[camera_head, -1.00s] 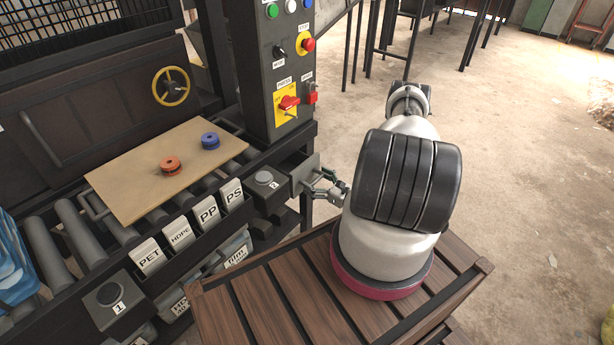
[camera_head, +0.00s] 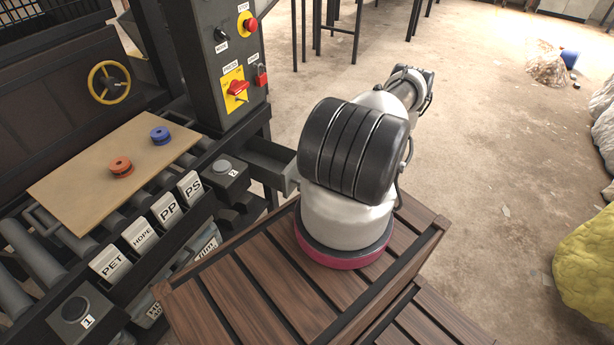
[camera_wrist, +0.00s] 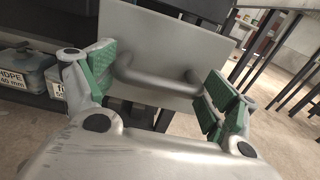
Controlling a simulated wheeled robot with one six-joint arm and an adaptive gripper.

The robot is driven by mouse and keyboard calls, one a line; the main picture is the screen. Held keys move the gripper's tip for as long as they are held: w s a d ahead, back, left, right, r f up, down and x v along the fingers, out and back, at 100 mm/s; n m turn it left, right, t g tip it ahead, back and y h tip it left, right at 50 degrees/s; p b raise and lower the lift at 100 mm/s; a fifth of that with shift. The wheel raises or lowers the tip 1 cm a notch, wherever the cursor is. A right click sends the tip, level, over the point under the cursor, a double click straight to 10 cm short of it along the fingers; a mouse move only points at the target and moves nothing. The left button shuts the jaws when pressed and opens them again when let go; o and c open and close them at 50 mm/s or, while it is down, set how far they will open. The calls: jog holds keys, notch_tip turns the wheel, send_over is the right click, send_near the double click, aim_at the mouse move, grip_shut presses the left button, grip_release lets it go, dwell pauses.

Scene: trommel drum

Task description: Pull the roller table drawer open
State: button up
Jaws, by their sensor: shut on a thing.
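The roller table drawer (camera_head: 272,163) is a grey metal box, pulled out of the table to the right of the button box marked 2. Its open inside shows in the head view. In the wrist view its flat grey front panel (camera_wrist: 165,45) faces me, with a dark bar handle (camera_wrist: 157,82) across it. My gripper (camera_wrist: 160,80) has green-padded fingers at either end of the handle and is shut on it.
A slatted wooden platform (camera_head: 250,300) lies under my arm. A control panel (camera_head: 215,70) stands behind the drawer.

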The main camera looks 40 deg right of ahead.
jog(key=o, duration=1.3)
jog(key=shift+r, duration=0.15)
jog(key=shift+c, duration=0.2)
jog(key=v, duration=1.2)
jog(key=w+a+r+n+g+y, duration=0.3)
jog(key=r+n+g, duration=0.55)
jog(key=r, duration=0.75)
jog(key=w+a+r+n+g+y, duration=0.1)
jog(key=w+a+r+n+g, duration=0.4)
jog(key=r, duration=1)
jog(key=s+a+r+n+h, duration=0.3)
jog(key=r+n, duration=0.3)
jog(key=r, duration=0.1)
jog(key=s+a+r+n+h, duration=0.3)
jog(key=r+n, duration=0.3)
jog(key=r, duration=0.1)
jog(key=s+a+r+n+h, duration=0.3)
jog(key=r+n, duration=0.3)
jog(key=r, duration=0.2)
jog(key=shift+s+a+t+h, duration=0.2)
jog(key=shift+a+t+h, duration=0.25)
jog(key=shift+h, duration=0.15)
